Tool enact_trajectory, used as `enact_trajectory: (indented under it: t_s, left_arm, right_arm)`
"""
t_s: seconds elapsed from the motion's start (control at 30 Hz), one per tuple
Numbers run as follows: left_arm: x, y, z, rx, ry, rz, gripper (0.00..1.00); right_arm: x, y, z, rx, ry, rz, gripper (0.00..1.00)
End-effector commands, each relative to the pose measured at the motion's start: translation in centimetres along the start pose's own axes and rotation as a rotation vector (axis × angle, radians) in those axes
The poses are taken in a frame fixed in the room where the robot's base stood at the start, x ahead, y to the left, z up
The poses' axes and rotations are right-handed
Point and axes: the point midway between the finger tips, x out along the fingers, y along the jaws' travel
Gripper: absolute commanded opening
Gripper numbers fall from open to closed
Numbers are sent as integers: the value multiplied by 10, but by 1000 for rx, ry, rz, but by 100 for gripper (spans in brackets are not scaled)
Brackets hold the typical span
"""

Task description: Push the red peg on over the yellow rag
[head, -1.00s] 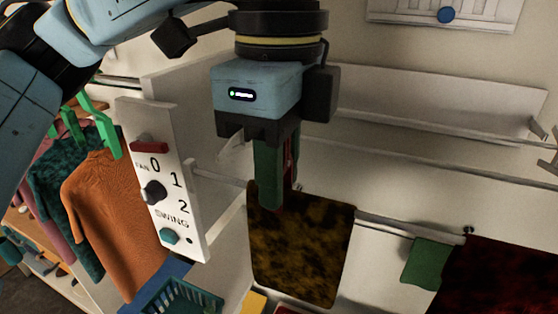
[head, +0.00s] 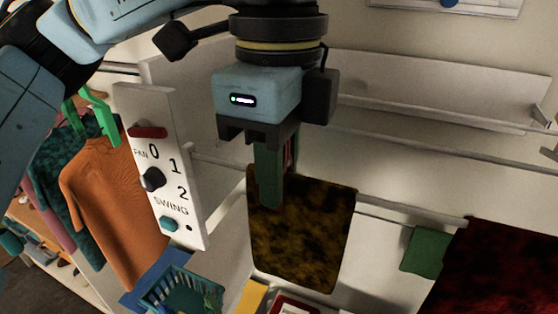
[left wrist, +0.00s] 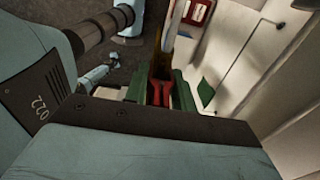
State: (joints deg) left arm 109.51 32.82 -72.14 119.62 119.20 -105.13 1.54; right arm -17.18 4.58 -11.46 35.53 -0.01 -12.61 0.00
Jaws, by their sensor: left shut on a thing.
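The yellow rag (head: 302,240), mottled yellow and black, hangs over a thin rail in the middle of the head view. My left gripper (head: 272,190) points down at the rag's upper left part, its green fingers overlapping the top edge. It is shut on the red peg (head: 289,150), which shows as a thin red strip between the fingers. In the left wrist view the red peg (left wrist: 161,92) sits between the green fingers, with the rag's edge just beyond it. Whether the peg's jaws straddle the rag is hidden.
A white control panel (head: 160,165) with knobs stands left of the gripper. A green cloth (head: 427,252) and a dark red cloth (head: 490,265) hang to the right. A teal basket (head: 180,292) is below left. Shirts on hangers are at far left.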

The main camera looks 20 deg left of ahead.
Motion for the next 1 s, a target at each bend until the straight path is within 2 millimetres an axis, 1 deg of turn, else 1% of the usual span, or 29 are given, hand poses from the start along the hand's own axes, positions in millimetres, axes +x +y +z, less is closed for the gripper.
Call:
enact_trajectory:
  t_s: [0.17,0.2,0.37,0.4,0.67,1.0]
  left_arm:
    - [0,0,0,0,0,0,4]
    - [0,0,0,0,0,0,28]
    - [0,0,0,0,0,0,49]
    - [0,0,0,0,0,0,51]
    - [-1,0,0,0,0,0,51]
    - [-25,0,0,0,0,1,51]
  right_arm:
    - [0,0,0,0,0,0,36]
    - [0,0,0,0,0,0,36]
    - [0,0,0,0,0,0,36]
    - [0,0,0,0,0,0,36]
    - [-1,0,0,0,-1,0,36]
    - [-20,0,-2,0,0,0,36]
